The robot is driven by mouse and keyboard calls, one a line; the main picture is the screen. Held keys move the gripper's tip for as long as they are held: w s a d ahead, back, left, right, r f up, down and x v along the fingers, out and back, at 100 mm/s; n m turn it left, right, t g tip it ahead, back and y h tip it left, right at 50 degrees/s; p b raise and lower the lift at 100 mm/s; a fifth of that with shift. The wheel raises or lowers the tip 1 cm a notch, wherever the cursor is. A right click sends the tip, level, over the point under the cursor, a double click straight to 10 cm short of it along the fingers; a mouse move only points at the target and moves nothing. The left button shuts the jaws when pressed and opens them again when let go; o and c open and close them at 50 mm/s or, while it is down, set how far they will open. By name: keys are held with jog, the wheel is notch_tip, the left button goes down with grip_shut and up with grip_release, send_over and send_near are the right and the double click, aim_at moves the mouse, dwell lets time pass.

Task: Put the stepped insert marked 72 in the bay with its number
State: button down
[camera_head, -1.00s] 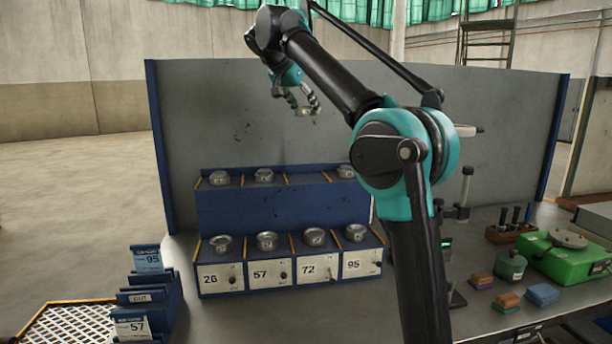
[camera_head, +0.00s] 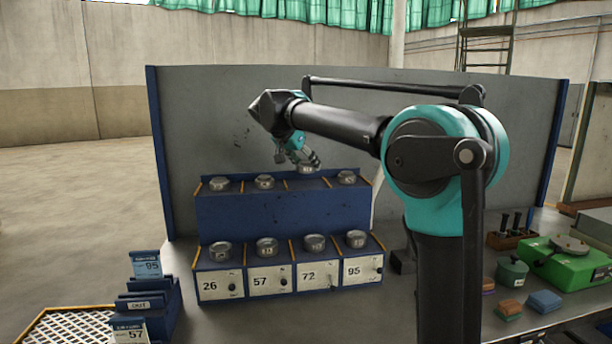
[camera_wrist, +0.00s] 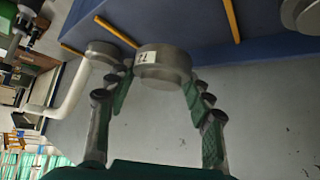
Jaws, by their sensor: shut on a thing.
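The stepped insert (camera_head: 306,169) is a short grey metal cylinder with a small label. The lower front plates read 26, 57, 72 (camera_head: 309,277) and 95.
Other inserts stand on the upper step, at the left (camera_head: 219,184), second (camera_head: 264,182) and right (camera_head: 347,177). Several more fill the lower step. A grey panel (camera_head: 230,120) rises behind. Card holders (camera_head: 146,300) stand front left; a green device (camera_head: 565,262) is at right.

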aim_at(306, 184)
jog(key=shift+f, duration=1.9)
jog(key=shift+f, duration=0.15)
jog(key=c, duration=0.6)
grip_release()
jog(key=shift+c, duration=0.2)
jog(key=v, duration=1.2)
